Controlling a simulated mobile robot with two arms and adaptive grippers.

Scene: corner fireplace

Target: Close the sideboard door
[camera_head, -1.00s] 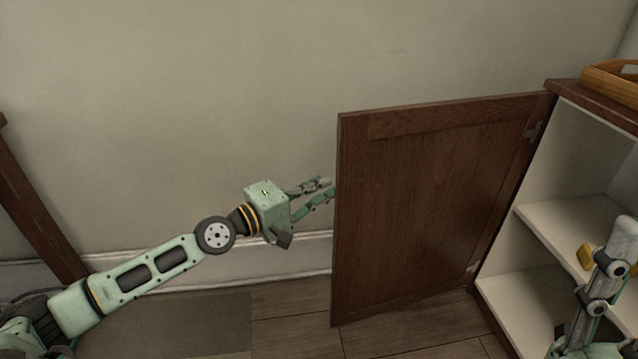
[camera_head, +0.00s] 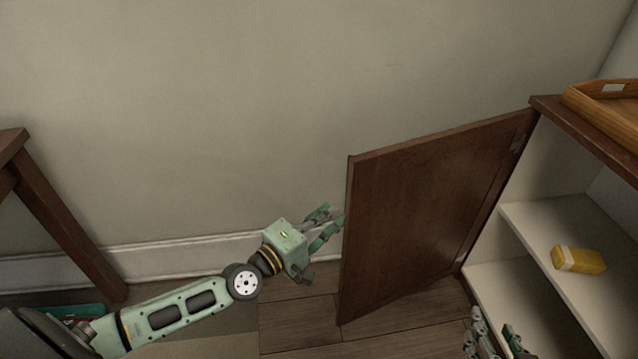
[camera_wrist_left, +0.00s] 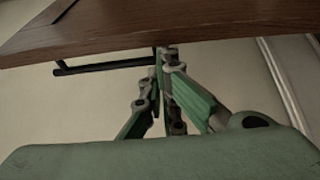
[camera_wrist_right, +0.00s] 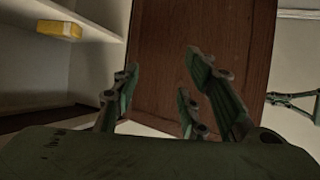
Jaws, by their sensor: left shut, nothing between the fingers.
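The sideboard door (camera_head: 430,215) is brown wood and stands wide open, swung out to the left of the sideboard (camera_head: 545,175). My left gripper (camera_head: 332,215) is at the door's free edge, its fingertips close to the far side. In the left wrist view the fingers (camera_wrist_left: 165,60) are shut and empty, beside a dark bar handle (camera_wrist_left: 105,66) on the door; contact is unclear. My right gripper shows partly at the bottom of the head view (camera_head: 495,340). In the right wrist view its fingers (camera_wrist_right: 162,75) are spread and empty, facing the door's inner face (camera_wrist_right: 195,40).
A yellow box (camera_head: 580,260) lies on the sideboard's shelf (camera_head: 545,213). A wooden tray (camera_head: 605,108) stands on top. A brown table leg (camera_head: 70,225) is at the left. The wall is behind the door; the floor below it is clear.

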